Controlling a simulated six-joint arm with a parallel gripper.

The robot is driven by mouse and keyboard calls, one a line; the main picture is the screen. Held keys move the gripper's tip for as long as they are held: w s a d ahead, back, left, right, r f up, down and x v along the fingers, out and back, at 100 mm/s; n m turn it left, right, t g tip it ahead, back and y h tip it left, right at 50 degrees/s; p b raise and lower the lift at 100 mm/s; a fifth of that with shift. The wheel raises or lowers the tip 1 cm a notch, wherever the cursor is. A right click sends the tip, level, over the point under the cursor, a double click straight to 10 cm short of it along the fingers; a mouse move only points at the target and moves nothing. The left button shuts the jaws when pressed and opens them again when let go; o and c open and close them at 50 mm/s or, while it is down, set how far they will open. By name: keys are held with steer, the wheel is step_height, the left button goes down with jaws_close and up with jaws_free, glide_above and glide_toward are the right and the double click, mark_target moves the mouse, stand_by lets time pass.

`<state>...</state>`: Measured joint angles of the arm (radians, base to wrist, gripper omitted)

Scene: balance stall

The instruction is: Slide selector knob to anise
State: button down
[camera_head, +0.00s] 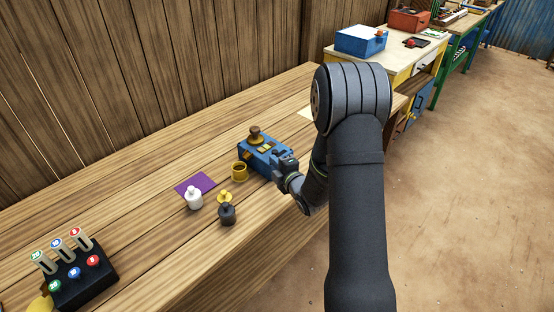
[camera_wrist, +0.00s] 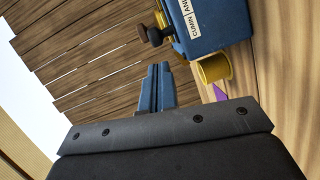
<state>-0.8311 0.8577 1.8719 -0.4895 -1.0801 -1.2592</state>
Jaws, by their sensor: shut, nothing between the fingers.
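A blue dispenser box (camera_head: 262,152) stands on the wooden bench with a brown round knob (camera_head: 255,132) on top. In the wrist view the box (camera_wrist: 215,28) is at the upper right, with a white label (camera_wrist: 202,14) reading CUMIN and the start of a second word, cut off by the frame edge. A small dark knob (camera_wrist: 155,37) sticks out to the left of the label; its setting is unclear. My gripper (camera_wrist: 155,70) is shut and empty, its fingertips below the dark knob and apart from it. In the head view my gripper (camera_head: 287,168) is at the box's right end, partly hiding it.
A black block with coloured buttons (camera_head: 82,278) is at lower left.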

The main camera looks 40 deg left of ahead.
steer(key=shift+w+a+f, duration=0.15)
steer(key=shift+w+a, duration=0.25)
steer(key=shift+w, duration=0.4)
